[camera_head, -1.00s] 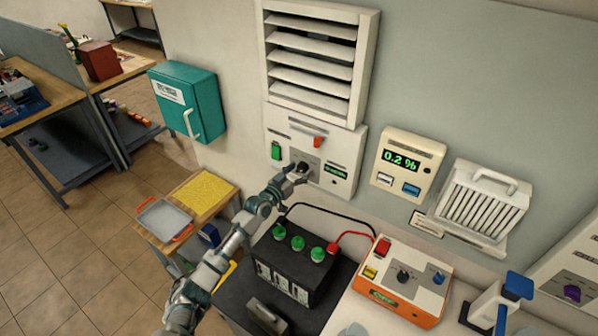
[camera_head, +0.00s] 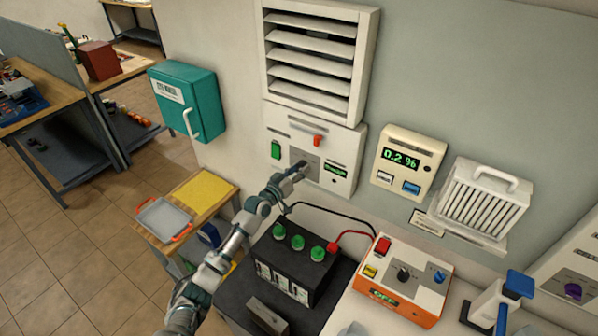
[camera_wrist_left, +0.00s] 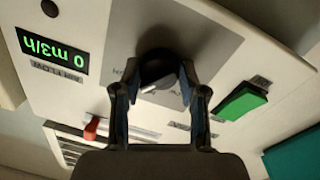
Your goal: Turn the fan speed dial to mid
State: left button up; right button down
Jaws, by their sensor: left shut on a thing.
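The fan control panel (camera_head: 347,150) is a white box on the wall below a louvred vent. Its dark fan speed dial (camera_wrist_left: 157,70) sits on a grey plate and has a pale pointer mark. My left gripper (camera_head: 300,168) is at the panel and covers the dial in the head view. In the left wrist view, the two fingers (camera_wrist_left: 158,80) are shut on the dial's sides. The airflow display (camera_wrist_left: 54,52) reads 0 m3/h in green. The dial's scale labels are mostly hidden or too small to read. My right gripper is not in view.
A green button (camera_head: 276,150) and a red lever (camera_head: 317,141) flank the dial on the panel. Below stand a black battery (camera_head: 290,263) with green caps and an orange-white charger (camera_head: 405,275). A meter (camera_head: 408,165) reading 0.2 % hangs to the right.

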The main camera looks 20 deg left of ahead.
pick_arm(q)
jog(key=n, duration=0.3)
jog(key=shift+n, duration=0.3)
jog(key=shift+f+n, duration=0.1)
jog(key=shift+n, duration=1.7)
jog(key=shift+t+y, duration=0.3)
jog(key=o, duration=1)
jog(key=shift+c, duration=0.2)
jog(key=shift+o, duration=0.9)
jog(key=shift+a, duration=0.15)
jog(key=s+a+f, duration=0.1)
jog(key=s+a, duration=0.1)
jog(key=s, duration=0.9)
jog(key=shift+s+a, duration=0.2)
jog(key=shift+s, duration=0.1)
jog(key=shift+d, duration=0.1)
